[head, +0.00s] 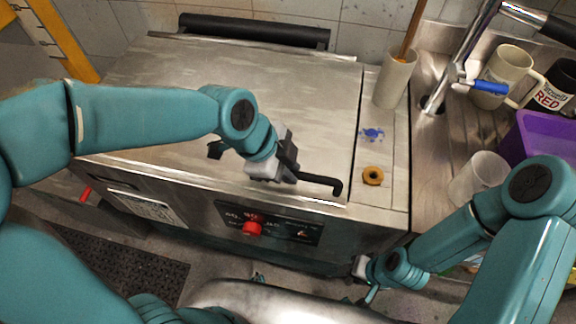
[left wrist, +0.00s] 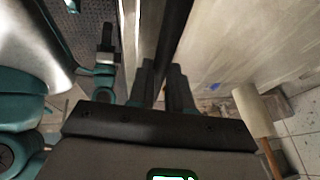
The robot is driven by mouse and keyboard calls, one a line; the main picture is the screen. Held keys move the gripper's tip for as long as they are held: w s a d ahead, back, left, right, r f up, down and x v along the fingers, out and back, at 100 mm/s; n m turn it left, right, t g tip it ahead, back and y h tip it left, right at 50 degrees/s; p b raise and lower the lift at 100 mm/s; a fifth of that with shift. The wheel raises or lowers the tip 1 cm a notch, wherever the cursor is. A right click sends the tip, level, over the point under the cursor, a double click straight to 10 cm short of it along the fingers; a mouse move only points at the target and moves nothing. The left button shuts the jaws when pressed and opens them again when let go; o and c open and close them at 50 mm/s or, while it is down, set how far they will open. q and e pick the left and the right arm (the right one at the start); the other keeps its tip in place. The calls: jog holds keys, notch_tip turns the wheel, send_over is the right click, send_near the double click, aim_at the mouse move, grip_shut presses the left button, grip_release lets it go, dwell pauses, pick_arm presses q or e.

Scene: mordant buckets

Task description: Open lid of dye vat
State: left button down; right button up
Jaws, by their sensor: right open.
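The dye vat is a worn metal box with a flat grey lid (head: 290,85) that lies down on it. A black bar handle (head: 325,182) runs along the lid's front edge. My left gripper (head: 292,172) is at the handle, with its fingers on both sides of the bar. The left wrist view shows the dark handle bar (left wrist: 174,30) running between the two fingers (left wrist: 166,85), and they look closed on it. The gripper hides part of the handle. My right gripper (head: 364,278) is open and empty, low in front of the vat's right front corner.
A red knob (head: 252,229) is on the vat's front panel. A brass ring (head: 373,176) and a pale cup (head: 396,80) with a wooden stick stand on the right strip. Further right are a tap (head: 455,75), mug (head: 500,75), clear beaker (head: 478,178) and purple tub (head: 540,137).

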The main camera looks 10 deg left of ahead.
pick_arm(q)
jog(key=w+r+p, duration=0.4)
jog(key=r+p, duration=0.1)
jog(key=r, duration=0.3)
jog(key=w+r+p, duration=0.3)
jog(key=r+p, duration=0.1)
jog(key=r, duration=0.4)
jog(key=w+r+g+p, duration=0.1)
jog(key=w+r+p, duration=0.3)
jog(key=r, duration=0.4)
jog(key=shift+w+r+p, duration=0.3)
jog(key=shift+w+p, duration=0.05)
jog(key=shift+p, duration=0.5)
jog(key=shift+a, duration=0.1)
